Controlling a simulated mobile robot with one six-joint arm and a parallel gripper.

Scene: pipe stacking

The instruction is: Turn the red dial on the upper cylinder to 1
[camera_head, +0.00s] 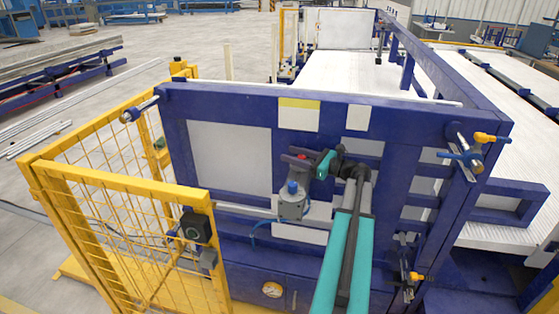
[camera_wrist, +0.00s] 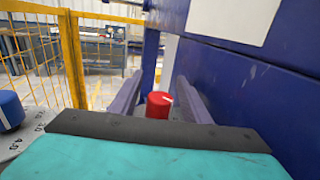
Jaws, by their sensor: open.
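The red dial (camera_wrist: 159,106) stands between my gripper's two purple fingers in the wrist view, with visible gaps to both sides. A white mark shows on its top at the right edge. The head view shows only a little of the red dial (camera_head: 301,156), near the purple fingers. My gripper (camera_head: 294,158) is open around it. A blue dial (camera_head: 292,187) sits on the lower grey cylinder (camera_head: 291,206); this blue dial (camera_wrist: 10,110) is at the wrist view's left edge.
A blue frame panel (camera_head: 230,105) stands close behind the cylinders, and its wall (camera_wrist: 240,85) fills the wrist view's right. A yellow mesh fence (camera_head: 120,215) stands to the left.

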